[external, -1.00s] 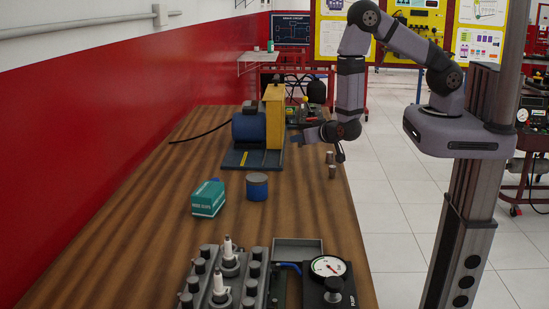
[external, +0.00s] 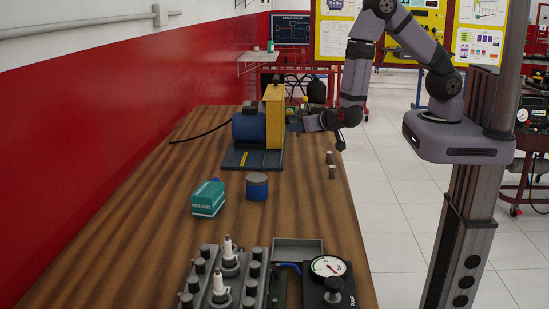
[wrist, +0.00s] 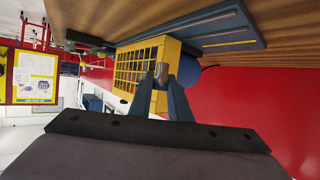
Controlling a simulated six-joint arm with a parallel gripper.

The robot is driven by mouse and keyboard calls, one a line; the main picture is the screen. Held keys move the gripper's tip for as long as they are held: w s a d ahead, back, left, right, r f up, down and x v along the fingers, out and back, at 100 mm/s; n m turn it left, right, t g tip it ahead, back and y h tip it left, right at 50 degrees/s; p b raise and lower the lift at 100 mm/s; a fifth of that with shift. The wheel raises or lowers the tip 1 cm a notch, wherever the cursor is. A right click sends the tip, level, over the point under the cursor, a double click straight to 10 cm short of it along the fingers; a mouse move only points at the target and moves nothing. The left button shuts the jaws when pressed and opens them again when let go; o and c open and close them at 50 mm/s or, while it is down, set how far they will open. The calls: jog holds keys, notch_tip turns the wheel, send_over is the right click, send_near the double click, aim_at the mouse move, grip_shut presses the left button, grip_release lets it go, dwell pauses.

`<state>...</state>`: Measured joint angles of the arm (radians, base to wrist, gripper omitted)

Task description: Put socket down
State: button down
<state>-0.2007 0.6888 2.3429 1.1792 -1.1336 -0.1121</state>
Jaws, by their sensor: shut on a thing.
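My gripper (wrist: 160,82) is shut on a small metal socket (wrist: 161,71), which shows between the fingertips in the wrist view. In the external view my gripper (external: 298,127) points left at the right side of the yellow guarded machine, above the table. The held socket cannot be made out there. Two grey metal sockets (external: 329,157) (external: 332,172) stand upright near the table's right edge, below and to the right of my gripper, apart from it.
The yellow guard (external: 274,117) and blue motor (external: 248,126) stand on a blue base (external: 237,160) close to my gripper. A blue tin (external: 257,187), a teal box (external: 208,199) and an engine block (external: 225,278) with a gauge (external: 328,267) are nearer. The middle right of the wooden table (external: 310,210) is clear.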

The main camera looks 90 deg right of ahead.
jog(key=w+a+r+n+t+y+b, duration=0.2)
jog(key=w+a+n+t+y+b, duration=0.15)
jog(key=w+a, duration=0.35)
jog(key=n+y, duration=1.5)
send_over(284, 216)
jog(key=f, duration=0.1)
jog(key=shift+m+g, duration=0.25)
jog(key=shift+m, duration=0.1)
jog(key=shift+f, duration=5.1)
jog(key=shift+f, duration=0.2)
jog(key=c, duration=1.6)
grip_release()
jog(key=shift+c, duration=0.2)
